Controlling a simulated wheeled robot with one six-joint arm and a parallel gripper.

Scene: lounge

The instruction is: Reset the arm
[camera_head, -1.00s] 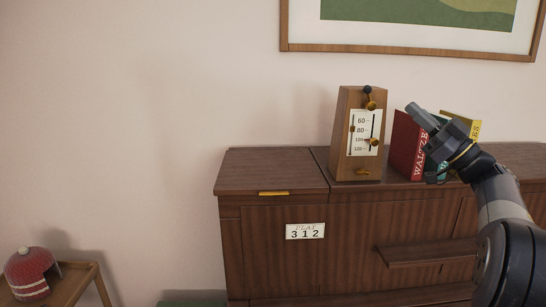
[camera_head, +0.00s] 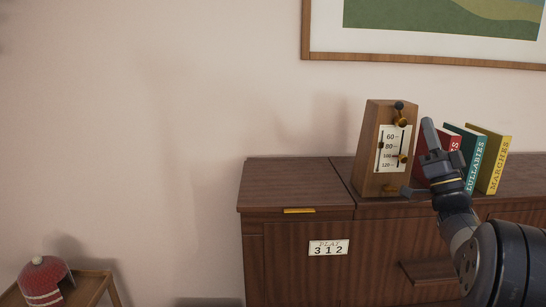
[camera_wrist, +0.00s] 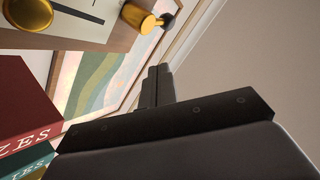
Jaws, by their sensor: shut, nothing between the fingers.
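My gripper (camera_head: 431,134) points up in the head view, in front of the books and just right of the wooden metronome (camera_head: 375,180). Its fingers are shut with nothing between them. In the wrist view my gripper (camera_wrist: 158,72) shows as two dark fingers side by side, pointing up. A brass knob (camera_wrist: 140,18) of the metronome shows at the top of that view. My gripper hides much of the red book (camera_head: 453,139); whether it touches anything I cannot tell.
The teal book (camera_head: 474,170) and the yellow book (camera_head: 495,165) stand on the wooden cabinet (camera_head: 290,182). The cabinet's left top is bare. A framed picture (camera_head: 420,59) hangs behind. A red knitted cosy (camera_head: 43,283) sits on a small table (camera_head: 92,285) at lower left.

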